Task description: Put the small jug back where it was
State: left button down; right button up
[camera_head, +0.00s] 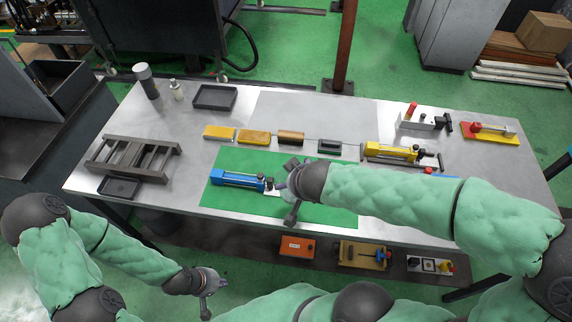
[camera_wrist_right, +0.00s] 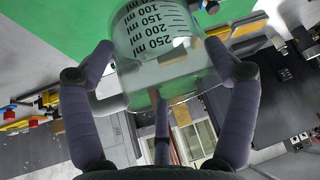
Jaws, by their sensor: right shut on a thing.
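The small jug (camera_wrist_right: 160,55) is clear, with dark ml marks, and fills the top middle of the right wrist view. My right gripper (camera_wrist_right: 160,65) is shut on it, one finger on each side. In the head view my right gripper (camera_head: 287,193) is over the green mat (camera_head: 325,212), just right of a blue cylinder device (camera_head: 238,180). I cannot make out the jug clearly there. My left gripper (camera_head: 213,297) is low in front of the table, with its fingers apart and nothing between them.
The table (camera_head: 225,122) holds a dark rack (camera_head: 133,156), a dark tray (camera_head: 214,97), a small bottle (camera_head: 177,90) and a grey cylinder (camera_head: 147,82). Yellow blocks (camera_head: 254,137) and a yellow device (camera_head: 391,152) stand behind the mat. A lower shelf carries an orange box (camera_head: 297,246).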

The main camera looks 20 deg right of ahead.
jog(key=shift+w+d+f+b, duration=0.65)
jog(key=shift+w+d+f, duration=0.6)
jog(key=shift+w+f, duration=0.75)
jog(key=shift+w+d+f+b, duration=0.6)
jog(key=shift+w+d+f, duration=0.9)
jog(key=shift+f, duration=0.75)
jog(key=shift+w+d+f+b, duration=0.65)
jog(key=shift+w+d+f, duration=0.4)
jog(key=shift+w+f, duration=1.05)
jog(key=shift+s+f, duration=0.1)
jog(key=o, duration=1.4)
